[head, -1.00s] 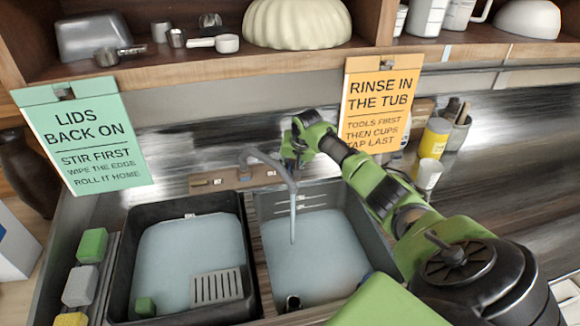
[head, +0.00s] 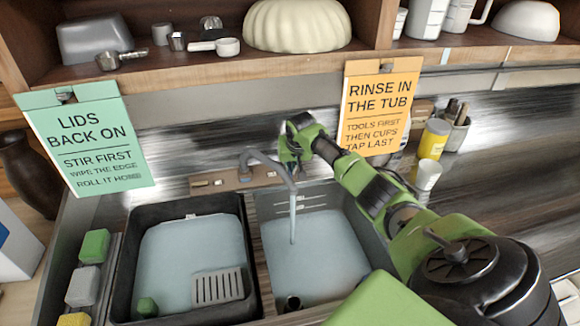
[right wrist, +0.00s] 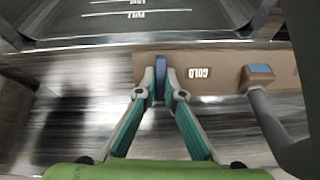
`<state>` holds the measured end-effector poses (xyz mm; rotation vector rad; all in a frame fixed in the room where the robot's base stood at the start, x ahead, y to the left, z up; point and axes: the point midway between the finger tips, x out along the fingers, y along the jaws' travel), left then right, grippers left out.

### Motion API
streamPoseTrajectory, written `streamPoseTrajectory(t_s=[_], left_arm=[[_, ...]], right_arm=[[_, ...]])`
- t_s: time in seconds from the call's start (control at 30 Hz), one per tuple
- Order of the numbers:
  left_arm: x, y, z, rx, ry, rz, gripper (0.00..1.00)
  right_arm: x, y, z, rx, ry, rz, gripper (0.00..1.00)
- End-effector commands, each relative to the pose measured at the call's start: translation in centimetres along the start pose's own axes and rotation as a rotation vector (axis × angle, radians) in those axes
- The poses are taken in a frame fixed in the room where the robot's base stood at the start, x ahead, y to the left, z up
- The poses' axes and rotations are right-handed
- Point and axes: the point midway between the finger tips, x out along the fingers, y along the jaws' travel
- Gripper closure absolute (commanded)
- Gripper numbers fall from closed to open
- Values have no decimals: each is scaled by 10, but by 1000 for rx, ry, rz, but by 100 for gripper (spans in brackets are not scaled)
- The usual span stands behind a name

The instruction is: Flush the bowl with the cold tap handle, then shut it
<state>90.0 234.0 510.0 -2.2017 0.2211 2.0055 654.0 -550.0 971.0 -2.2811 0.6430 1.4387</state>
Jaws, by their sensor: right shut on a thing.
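My right gripper (head: 290,168) reaches behind the sink beside the curved tap spout (head: 272,165). In the right wrist view its two teal fingers (right wrist: 161,88) are shut on the blue cold tap handle (right wrist: 160,78), left of the COLD label (right wrist: 197,73). Water (head: 293,218) runs from the spout into the right basin (head: 370,235), which holds pale water. In the head view, the gripper and arm hide the cold handle. My left gripper is not in view.
The left basin (head: 122,250) holds pale water, a grey slotted plate (head: 218,287) and a green block (head: 147,307). Sponges (head: 95,245) line its left. Two signs (head: 87,142) (head: 375,105) hang from the shelf above. A yellow container (head: 434,138) and white cup (head: 427,174) stand right.

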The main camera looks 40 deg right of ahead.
Motion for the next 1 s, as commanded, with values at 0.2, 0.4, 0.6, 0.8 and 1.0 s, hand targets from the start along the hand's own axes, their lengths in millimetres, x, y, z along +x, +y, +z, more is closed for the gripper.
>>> streamPoseTrajectory(t_s=[0.2,0.4,0.6,0.8,1.0], left_arm=[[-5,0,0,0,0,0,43],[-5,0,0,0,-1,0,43],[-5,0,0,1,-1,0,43],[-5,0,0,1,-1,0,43],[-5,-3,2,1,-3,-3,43]], right_arm=[[0,-1,0,-121,-1,26,100],[0,0,0,-125,-1,27,100],[0,0,0,-123,-1,26,74],[0,0,0,-122,-1,26,74],[-6,0,0,-121,-1,26,74]])
